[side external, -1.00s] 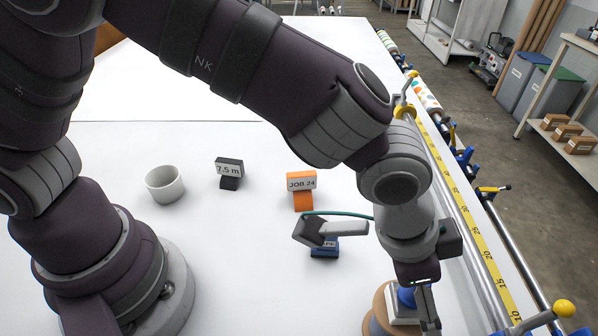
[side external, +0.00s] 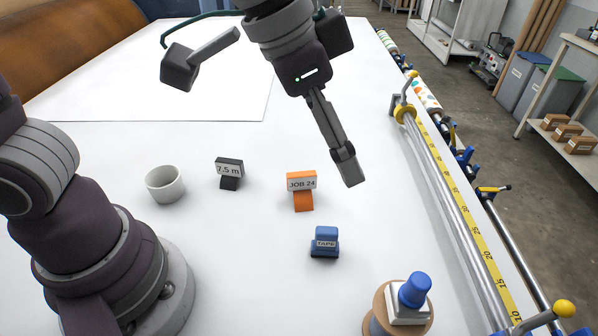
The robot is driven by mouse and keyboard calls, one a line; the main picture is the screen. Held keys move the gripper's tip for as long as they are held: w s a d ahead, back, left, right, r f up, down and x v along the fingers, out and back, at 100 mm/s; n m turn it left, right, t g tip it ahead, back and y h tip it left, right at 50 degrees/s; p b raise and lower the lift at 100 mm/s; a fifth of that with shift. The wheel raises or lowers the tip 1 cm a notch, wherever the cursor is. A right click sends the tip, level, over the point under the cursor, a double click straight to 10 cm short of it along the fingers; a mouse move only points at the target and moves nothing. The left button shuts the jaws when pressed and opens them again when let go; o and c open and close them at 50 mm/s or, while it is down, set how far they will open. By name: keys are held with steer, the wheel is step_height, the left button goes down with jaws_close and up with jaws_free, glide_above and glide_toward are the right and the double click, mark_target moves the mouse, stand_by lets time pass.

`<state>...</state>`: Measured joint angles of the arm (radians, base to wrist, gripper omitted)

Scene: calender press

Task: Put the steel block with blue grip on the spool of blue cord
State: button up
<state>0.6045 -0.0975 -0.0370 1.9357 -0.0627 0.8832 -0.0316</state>
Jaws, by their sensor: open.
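The steel block with blue grip (side external: 410,305) sits on top of the spool of blue cord (side external: 376,322) at the bottom right of the side view. Its blue knob points up. The spool shows a tan round flange, partly covered by the block and cut by the picture's lower edge; its cord is barely visible. My gripper (side external: 350,176) is open and empty, well above and to the left of the block, apart from it. Its fingers overlap in this view, so the gap between them does not show.
A blue tape holder (side external: 325,243), an orange JOB 24 sign (side external: 302,191), a black 7.5 m sign (side external: 229,173) and a white cup (side external: 164,184) stand on the white table (side external: 250,270). A steel rail with yellow ruler (side external: 468,230) runs along the right edge.

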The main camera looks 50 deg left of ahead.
steer(key=s+a+n+y, duration=0.1)
steer(key=s+a+n, duration=0.1)
steer(key=a, duration=0.5)
steer(key=s+a+f+n+t+y, duration=0.1)
steer(key=s+a+n, duration=0.2)
steer(key=a, duration=0.5)
steer(key=shift+s+f+n, duration=0.25)
steer(key=shift+s+n, duration=0.1)
steer(key=shift+n, duration=0.35)
